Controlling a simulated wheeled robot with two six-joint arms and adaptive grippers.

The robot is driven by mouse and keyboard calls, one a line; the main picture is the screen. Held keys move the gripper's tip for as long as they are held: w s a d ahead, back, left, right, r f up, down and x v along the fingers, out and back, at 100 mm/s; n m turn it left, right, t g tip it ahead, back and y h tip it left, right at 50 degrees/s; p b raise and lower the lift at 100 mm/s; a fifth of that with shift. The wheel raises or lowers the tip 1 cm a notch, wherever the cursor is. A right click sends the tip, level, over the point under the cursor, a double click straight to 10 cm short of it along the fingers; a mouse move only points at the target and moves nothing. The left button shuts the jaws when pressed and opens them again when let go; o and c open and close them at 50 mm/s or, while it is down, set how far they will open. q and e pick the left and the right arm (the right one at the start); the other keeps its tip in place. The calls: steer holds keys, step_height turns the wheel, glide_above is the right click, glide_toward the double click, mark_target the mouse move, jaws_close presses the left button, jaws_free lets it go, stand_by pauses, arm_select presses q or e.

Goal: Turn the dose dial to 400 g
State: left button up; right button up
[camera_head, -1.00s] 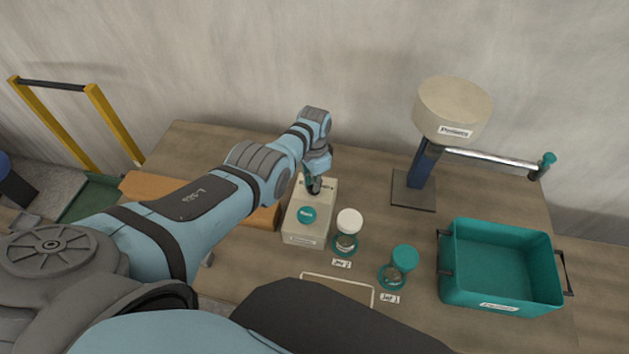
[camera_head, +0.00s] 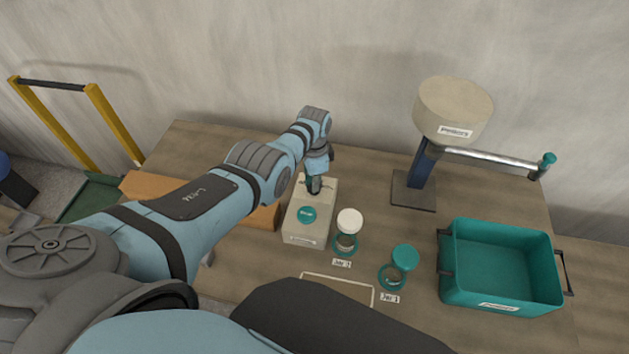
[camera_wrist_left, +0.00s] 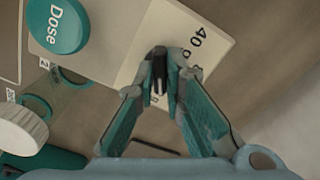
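The dose dispenser is a pale box (camera_head: 308,232) on the table with a round teal button (camera_head: 306,214) on top, marked "Dose" in the left wrist view (camera_wrist_left: 60,25). The dose dial (camera_wrist_left: 160,70) is a small dark knob on the box's far end. Markings beginning with "40" (camera_wrist_left: 198,36) are printed beside it; the rest is hard to read. My left gripper (camera_head: 314,189) points down over that end, its fingertips (camera_wrist_left: 164,75) closed around the knob. The fingers hide most of the dial and its other markings. My right gripper is not in view.
A white-lidded jar (camera_head: 349,222) and a teal-lidded jar (camera_head: 404,258) stand right of the box. A teal crate (camera_head: 500,290) is at the right. An orange-brown block (camera_head: 150,187) lies left, partly behind my arm.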

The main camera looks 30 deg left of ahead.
arm_select(q)
steer(key=o, duration=0.4)
steer(key=shift+w, duration=0.1)
step_height(320, 180, up, 12)
stand_by(0.3)
stand_by(0.3)
